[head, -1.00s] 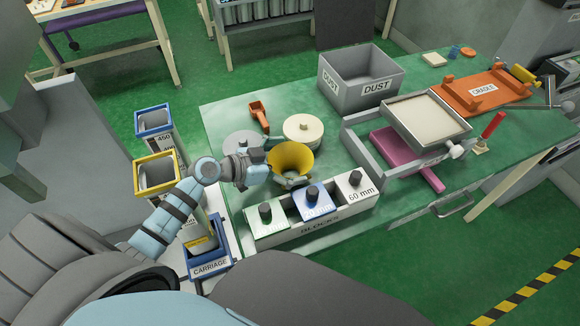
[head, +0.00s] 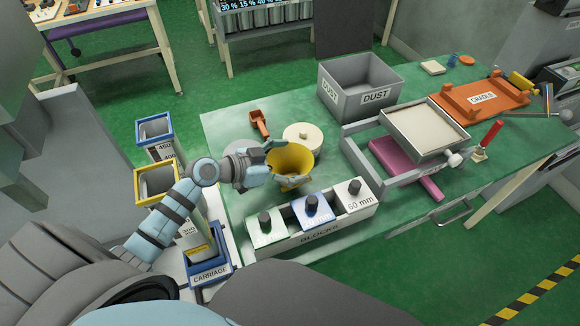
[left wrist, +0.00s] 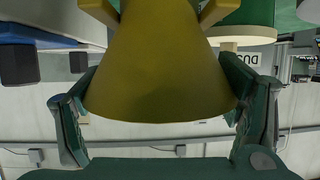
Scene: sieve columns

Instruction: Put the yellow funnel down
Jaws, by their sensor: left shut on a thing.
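The yellow funnel (head: 290,160) is in my left gripper (head: 279,169) in the head view, wide mouth up, over the green table between the cream round lid and the blocks rack. In the left wrist view the funnel (left wrist: 160,75) fills the upper middle, with the left gripper's dark fingers (left wrist: 160,105) on both sides of it. The gripper is shut on it. Whether the funnel's lower end touches anything is hidden in the head view. My right gripper does not show.
The blocks rack (head: 330,228) stands in front, with green, blue and white blocks. A cream round lid (head: 303,137), a grey disc (head: 240,147) and an orange scoop (head: 259,122) lie behind. The grey dust bin (head: 345,98) stands farther back. Blue and yellow-rimmed columns are at left.

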